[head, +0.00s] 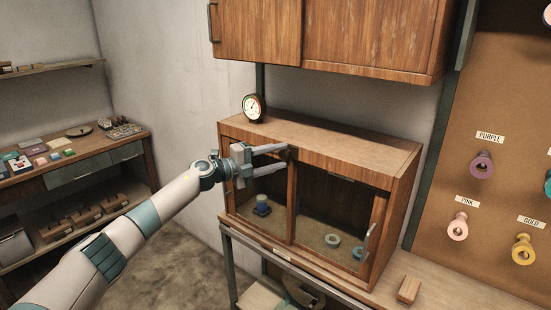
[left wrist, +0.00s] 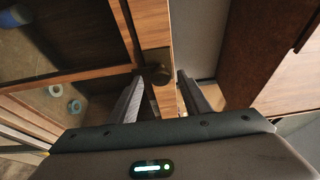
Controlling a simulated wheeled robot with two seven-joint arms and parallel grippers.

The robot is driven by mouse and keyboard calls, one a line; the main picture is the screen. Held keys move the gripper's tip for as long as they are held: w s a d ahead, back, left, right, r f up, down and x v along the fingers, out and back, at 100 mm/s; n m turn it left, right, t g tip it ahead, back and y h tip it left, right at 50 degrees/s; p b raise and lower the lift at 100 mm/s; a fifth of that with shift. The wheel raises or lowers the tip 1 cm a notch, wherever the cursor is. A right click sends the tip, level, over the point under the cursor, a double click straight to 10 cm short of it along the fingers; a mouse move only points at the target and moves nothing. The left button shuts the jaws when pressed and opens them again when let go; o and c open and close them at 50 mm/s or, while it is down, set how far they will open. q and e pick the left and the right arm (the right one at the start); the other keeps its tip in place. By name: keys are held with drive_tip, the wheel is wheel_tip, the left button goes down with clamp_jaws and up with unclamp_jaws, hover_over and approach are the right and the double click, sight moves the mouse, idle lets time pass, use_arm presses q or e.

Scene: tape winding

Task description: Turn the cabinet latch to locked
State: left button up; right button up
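The wooden cabinet (head: 350,140) with glass doors stands on a bench in the middle of the head view. Its latch (head: 291,154) is a small dark piece at the top of the middle door frame. In the left wrist view the latch lies between the two fingertips, with visible gaps. I cannot tell whether the fingers touch it or how it is turned. My right gripper is out of view.
A dial gauge (head: 254,107) stands on the cabinet top. An upper cabinet (head: 370,35) hangs above. Tape rolls (head: 332,240) sit behind the glass. A wooden block (head: 409,289) lies on the bench at right. A pegboard (head: 500,100) holds spools.

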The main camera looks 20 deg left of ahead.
use_arm(q)
drive_tip(key=shift+s+a, duration=0.1)
drive_tip(key=shift+s+a+f+b, duration=0.1)
drive_tip(key=shift+s+a+b, duration=0.25)
drive_tip(key=shift+s+a, duration=0.05)
drive_tip(key=b+v, duration=0.6)
drive_tip(key=v, duration=1)
